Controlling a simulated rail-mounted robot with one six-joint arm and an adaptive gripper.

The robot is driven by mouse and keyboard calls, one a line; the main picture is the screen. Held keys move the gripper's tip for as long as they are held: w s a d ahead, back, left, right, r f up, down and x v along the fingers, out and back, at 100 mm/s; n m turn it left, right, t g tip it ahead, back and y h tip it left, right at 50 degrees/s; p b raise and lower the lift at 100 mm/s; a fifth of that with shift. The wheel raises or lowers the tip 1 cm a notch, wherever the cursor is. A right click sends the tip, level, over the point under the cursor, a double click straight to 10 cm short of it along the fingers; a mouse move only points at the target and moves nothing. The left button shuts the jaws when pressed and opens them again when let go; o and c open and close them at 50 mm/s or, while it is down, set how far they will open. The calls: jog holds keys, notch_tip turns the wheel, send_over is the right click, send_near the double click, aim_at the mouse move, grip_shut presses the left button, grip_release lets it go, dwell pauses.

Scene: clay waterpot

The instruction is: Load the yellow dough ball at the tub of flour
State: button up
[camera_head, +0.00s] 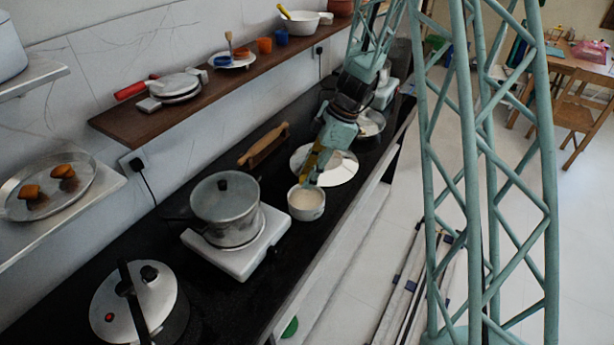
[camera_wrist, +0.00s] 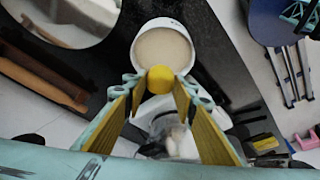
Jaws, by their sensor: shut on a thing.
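The tub of flour (camera_head: 306,214) is a small white round tub on the black counter in the head view. In the wrist view its white rim (camera_wrist: 137,45) surrounds pale flour (camera_wrist: 164,46). The yellow dough ball (camera_wrist: 161,87) sits between my fingertips in the wrist view, in front of the tub's near edge. My gripper (camera_wrist: 160,79) is shut on the ball. In the head view my gripper (camera_head: 310,172) points down just behind and above the tub. The ball cannot be made out there. Its exact height above the flour is hard to tell.
A round pale plate (camera_head: 338,170) lies behind the tub. A rolling pin (camera_head: 263,146) lies near the wall. A steel pot (camera_head: 226,210) stands on a white stove (camera_head: 205,256) to the left. A wooden shelf (camera_head: 150,128) runs above the counter, whose front edge is close to the tub.

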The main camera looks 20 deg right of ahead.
jog(key=shift+f, duration=0.1)
jog(key=shift+f+p, duration=0.45)
jog(key=shift+f, duration=2.4)
jog(key=shift+f+b, duration=0.55)
jog(key=shift+b, duration=0.3)
dwell(0.6)
jog(key=shift+s+f+b, duration=0.1)
jog(key=shift+b, duration=0.5)
dwell(3.0)
